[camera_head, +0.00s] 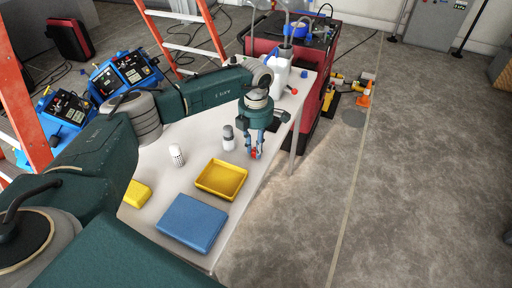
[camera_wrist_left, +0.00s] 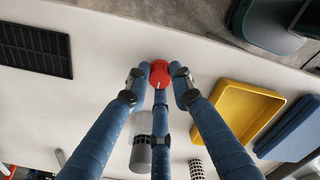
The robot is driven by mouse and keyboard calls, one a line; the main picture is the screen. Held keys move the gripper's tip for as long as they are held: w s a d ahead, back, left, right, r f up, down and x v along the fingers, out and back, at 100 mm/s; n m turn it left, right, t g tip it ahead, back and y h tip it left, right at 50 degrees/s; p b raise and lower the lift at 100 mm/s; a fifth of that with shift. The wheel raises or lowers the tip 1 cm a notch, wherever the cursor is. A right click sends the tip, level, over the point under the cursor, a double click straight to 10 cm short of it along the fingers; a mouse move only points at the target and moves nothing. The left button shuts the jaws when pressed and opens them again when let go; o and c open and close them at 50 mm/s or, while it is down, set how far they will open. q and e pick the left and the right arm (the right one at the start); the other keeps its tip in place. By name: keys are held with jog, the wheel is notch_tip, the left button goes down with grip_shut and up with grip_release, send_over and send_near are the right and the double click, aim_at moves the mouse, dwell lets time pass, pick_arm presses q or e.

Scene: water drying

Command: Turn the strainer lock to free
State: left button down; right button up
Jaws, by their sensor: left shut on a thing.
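A round red knob (camera_wrist_left: 160,73) with a small pale mark on its face sits between the blue fingertips in the left wrist view. It fits the strainer lock, but no label shows. My left gripper (camera_head: 254,152) points down at the right edge of the white table, shut on the red knob. Only a bit of red shows between its fingers in the head view. A grey-and-white cylinder (camera_head: 229,139) stands just left of the gripper, apart from it. A white perforated cylinder (camera_head: 177,155) stands further left. My right gripper is not in view.
A yellow tray (camera_head: 202,188), a blue box (camera_head: 191,224) and a yellow block (camera_head: 136,194) lie on the near table. A white container (camera_head: 279,76) stands behind the gripper near another red knob (camera_head: 293,91). A black grille (camera_wrist_left: 35,50) shows in the wrist view.

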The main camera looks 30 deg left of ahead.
pick_arm(q)
jog(key=shift+w+r, duration=0.1)
dwell(0.3)
jog(key=c, duration=1.7)
grip_release()
jog(key=shift+o, duration=0.9)
notch_tip(320, 180, up, 12)
